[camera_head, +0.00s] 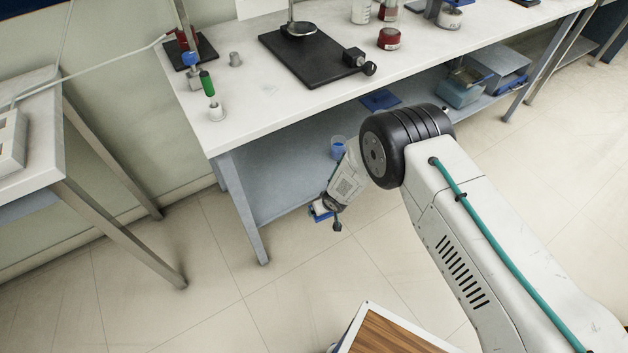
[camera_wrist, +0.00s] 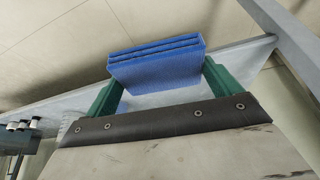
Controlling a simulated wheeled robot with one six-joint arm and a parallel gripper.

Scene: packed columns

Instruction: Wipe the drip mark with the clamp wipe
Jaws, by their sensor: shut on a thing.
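My gripper (camera_head: 324,208) hangs in front of the white bench (camera_head: 240,120), lower than its top and near the left front leg. In the wrist view its two green fingers (camera_wrist: 160,84) are shut on the wipe (camera_wrist: 156,62), a blue layered block held across the fingertips. A bit of the blue wipe (camera_head: 318,213) also shows in the head view. A faint mark (camera_head: 269,89) lies on the bench top; I cannot tell whether it is the drip mark.
A wooden-topped surface (camera_head: 390,335) is at the bottom.

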